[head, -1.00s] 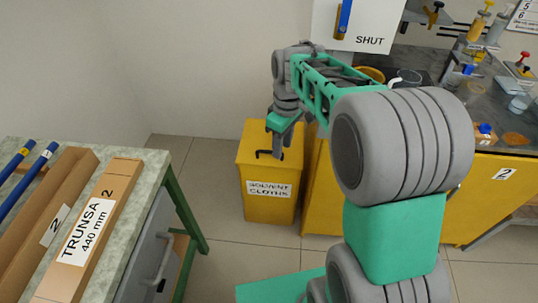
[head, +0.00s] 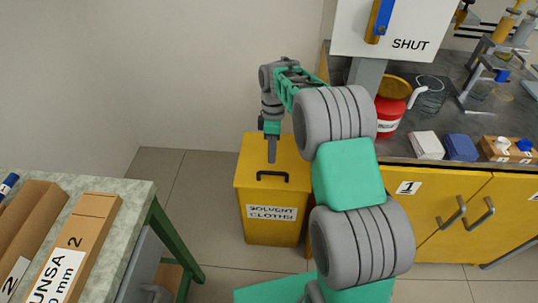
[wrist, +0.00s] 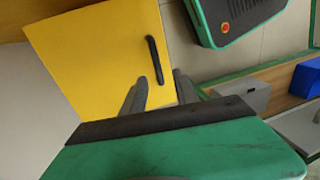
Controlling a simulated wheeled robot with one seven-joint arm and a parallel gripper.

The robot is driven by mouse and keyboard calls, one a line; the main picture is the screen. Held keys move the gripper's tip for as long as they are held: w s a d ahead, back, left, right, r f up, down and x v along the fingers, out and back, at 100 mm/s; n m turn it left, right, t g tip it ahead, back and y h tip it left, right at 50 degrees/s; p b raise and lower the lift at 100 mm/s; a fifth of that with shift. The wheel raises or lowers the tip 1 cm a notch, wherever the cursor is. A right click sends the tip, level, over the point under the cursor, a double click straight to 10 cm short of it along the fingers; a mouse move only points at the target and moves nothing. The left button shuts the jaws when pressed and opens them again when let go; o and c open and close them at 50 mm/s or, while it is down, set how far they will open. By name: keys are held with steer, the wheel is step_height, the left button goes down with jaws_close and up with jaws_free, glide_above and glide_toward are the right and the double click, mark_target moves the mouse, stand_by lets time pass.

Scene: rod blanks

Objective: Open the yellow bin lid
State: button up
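The yellow bin (head: 270,228) labelled "SOLVENT CLOTHS" stands on the floor, its lid (head: 251,160) lying flat and shut. A dark bar handle (head: 273,175) is on the lid near its front edge. In the wrist view the lid (wrist: 95,55) fills the upper left, with the handle (wrist: 155,60) just beyond the fingertips. My gripper (head: 271,158) points down over the lid, just behind the handle in the head view. In the wrist view its two fingers (wrist: 160,88) are apart with nothing between them. I cannot tell the exact height of the fingertips above the lid.
A green-topped table (head: 120,215) with cardboard boxes (head: 78,240) stands at left. Yellow cabinets (head: 425,220) under a dark counter are close on the bin's right, with a red container (head: 390,110) on top. Floor is clear between table and bin.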

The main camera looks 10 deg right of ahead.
steer(key=f, duration=0.5)
steer(key=f+b, duration=0.1)
steer(key=f, duration=0.1)
steer(key=shift+s+a+f, duration=0.15)
steer(key=shift+s+f, duration=0.15)
steer(key=shift+s, duration=0.05)
jaws_close()
stand_by(1.0)
